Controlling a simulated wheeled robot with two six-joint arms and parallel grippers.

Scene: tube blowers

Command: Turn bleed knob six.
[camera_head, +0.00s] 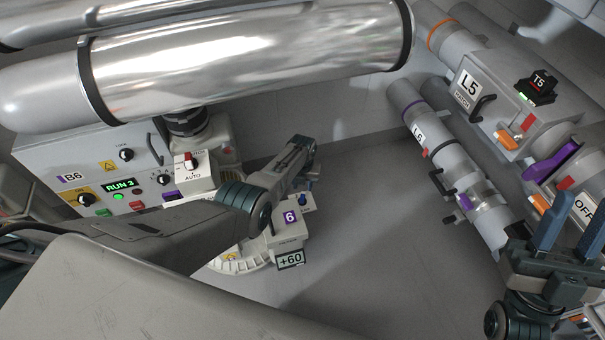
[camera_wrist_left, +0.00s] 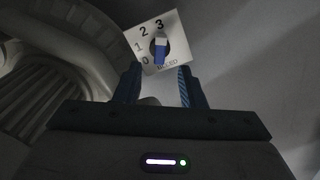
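Bleed knob six (camera_wrist_left: 160,49) shows in the left wrist view on a white plate (camera_wrist_left: 177,27) marked 0, 1, 2, 3. It has a blue handle on a dark round base. My left gripper (camera_wrist_left: 158,72) is open, with its blue fingers apart below the knob in that view. I see no contact with it. In the head view, the unit labelled 6 (camera_head: 291,216) stands below my left gripper (camera_head: 303,183), whose fingertips are hard to make out; a small blue part (camera_head: 302,199) shows beside the label. My right gripper (camera_head: 571,228) is open and empty at the lower right.
The B6 control box (camera_head: 85,160) and a white AUTO switch box (camera_head: 193,178) stand to the left. A large shiny duct (camera_head: 250,50) crosses above. Tubes L6 (camera_head: 450,160) and L5 (camera_head: 475,85) lie right, with clear floor between.

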